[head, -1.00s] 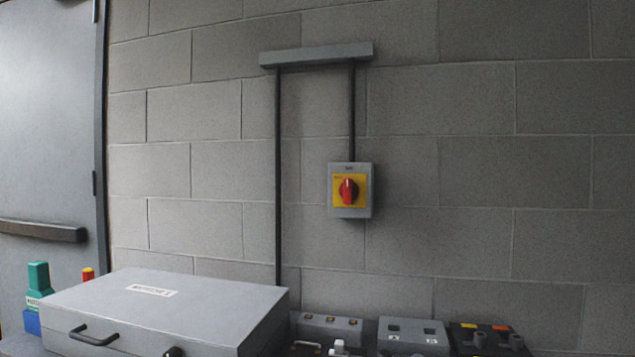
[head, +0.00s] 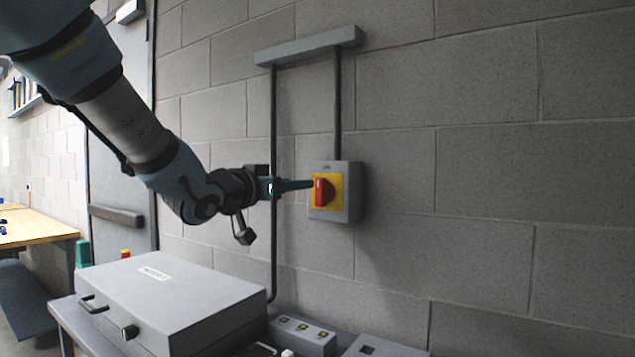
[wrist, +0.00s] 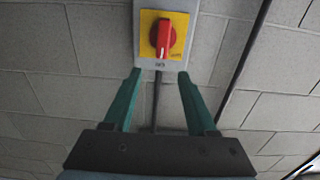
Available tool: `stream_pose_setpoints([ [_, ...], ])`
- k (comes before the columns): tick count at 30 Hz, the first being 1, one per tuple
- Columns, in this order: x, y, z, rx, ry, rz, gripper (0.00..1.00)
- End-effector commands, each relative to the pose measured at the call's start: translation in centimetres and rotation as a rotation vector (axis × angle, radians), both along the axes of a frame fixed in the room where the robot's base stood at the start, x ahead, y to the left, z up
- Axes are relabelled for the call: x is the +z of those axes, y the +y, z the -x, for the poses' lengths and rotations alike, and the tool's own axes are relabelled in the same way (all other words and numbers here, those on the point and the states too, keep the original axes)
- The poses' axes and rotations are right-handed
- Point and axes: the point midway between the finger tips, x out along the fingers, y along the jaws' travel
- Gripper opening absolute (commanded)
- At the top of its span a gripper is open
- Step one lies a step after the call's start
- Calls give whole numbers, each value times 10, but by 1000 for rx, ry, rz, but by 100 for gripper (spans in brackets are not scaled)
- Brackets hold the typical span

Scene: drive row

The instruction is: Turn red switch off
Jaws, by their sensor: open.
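The red switch (head: 322,192) is a rotary knob on a yellow plate, on a grey box (head: 346,205) fixed to the block wall. Its handle stands about upright. In the wrist view the red switch (wrist: 164,38) is at the top middle, with its yellow plate (wrist: 178,20). My gripper (head: 311,184) reaches in from the left, its green fingertips close beside the knob. In the wrist view my gripper (wrist: 159,74) is open and empty, its fingertips spread at the box's near edge. I cannot tell whether a fingertip touches the knob or plate.
A grey case (head: 185,290) lies on a bench below my arm. Small control boxes (head: 302,335) stand to its right. A conduit (head: 273,130) runs down the wall left of the switch. The wall to the right is bare. A door stands at the left.

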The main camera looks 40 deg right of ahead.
Motion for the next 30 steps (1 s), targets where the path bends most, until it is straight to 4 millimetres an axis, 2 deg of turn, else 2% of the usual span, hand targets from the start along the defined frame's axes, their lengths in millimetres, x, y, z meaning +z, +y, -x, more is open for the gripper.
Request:
stream_pose_setpoints([
  [9,2,-55,-15,2,4,-3,57],
  [15,1,-83,-23,3,4,-3,57],
  [21,-1,-94,-27,6,2,-4,57],
  [29,-1,-95,-27,6,2,-4,57],
  [30,-1,-95,-27,6,2,-4,54],
])
